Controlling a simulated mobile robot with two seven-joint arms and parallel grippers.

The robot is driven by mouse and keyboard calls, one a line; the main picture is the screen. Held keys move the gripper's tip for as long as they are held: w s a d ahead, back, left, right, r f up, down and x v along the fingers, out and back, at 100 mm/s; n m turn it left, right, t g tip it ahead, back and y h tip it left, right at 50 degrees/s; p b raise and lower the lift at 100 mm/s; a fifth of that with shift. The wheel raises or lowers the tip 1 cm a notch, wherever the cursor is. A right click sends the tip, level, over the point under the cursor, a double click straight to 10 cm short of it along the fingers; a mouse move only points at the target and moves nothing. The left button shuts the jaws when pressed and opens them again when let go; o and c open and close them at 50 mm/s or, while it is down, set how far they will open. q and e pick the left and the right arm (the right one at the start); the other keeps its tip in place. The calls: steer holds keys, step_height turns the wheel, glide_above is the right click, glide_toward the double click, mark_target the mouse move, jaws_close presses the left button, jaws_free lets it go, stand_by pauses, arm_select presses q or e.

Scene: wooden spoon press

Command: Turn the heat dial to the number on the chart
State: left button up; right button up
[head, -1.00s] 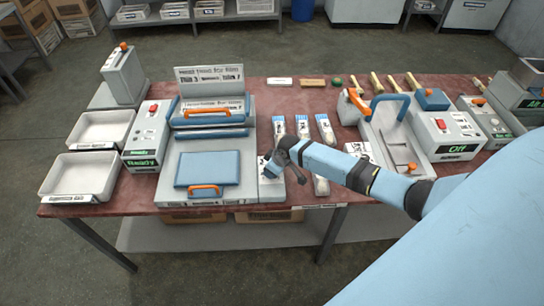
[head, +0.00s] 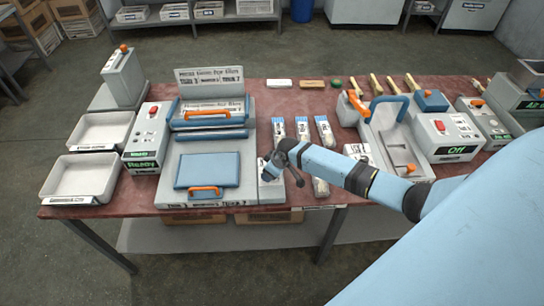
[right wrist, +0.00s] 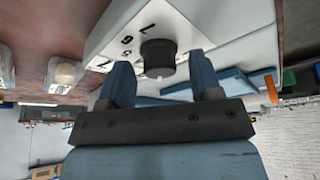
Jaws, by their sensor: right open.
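The heat dial (right wrist: 158,55) is a dark round knob on a pale panel with printed numbers, including 7, in the right wrist view. A light mark shows near its lower edge. My right gripper (right wrist: 162,80) is open, its two blue fingers on either side of the dial, with gaps visible. In the head view my right gripper (head: 270,168) is at the right edge of the press (head: 210,155) and hides the dial. The chart (head: 209,76) stands upright behind the press; its lower line has numbers, but the print is blurred. My left gripper is out of view.
A control box (head: 147,140) with a red switch and green "Ready" display stands left of the press. Two pale trays (head: 78,178) lie further left. Packets (head: 325,132), a blue-handled machine (head: 395,140) and an "Off" box (head: 447,135) stand to the right.

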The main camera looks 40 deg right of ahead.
steer(key=b+v, duration=0.1)
steer(key=v, duration=1.3)
steer(key=shift+f, duration=0.15)
steer(key=s+a+f+t, duration=0.3)
steer(key=s+a+f, duration=0.1)
steer(key=s+a, duration=0.5)
steer(key=s+a+f+m+t+y, duration=0.1)
steer(key=s+a+f+t, duration=0.3)
steer(key=s+a, duration=0.5)
steer(key=shift+s+a+m, duration=0.25)
steer(key=shift+s+m, duration=0.05)
steer(key=shift+s, duration=1.7)
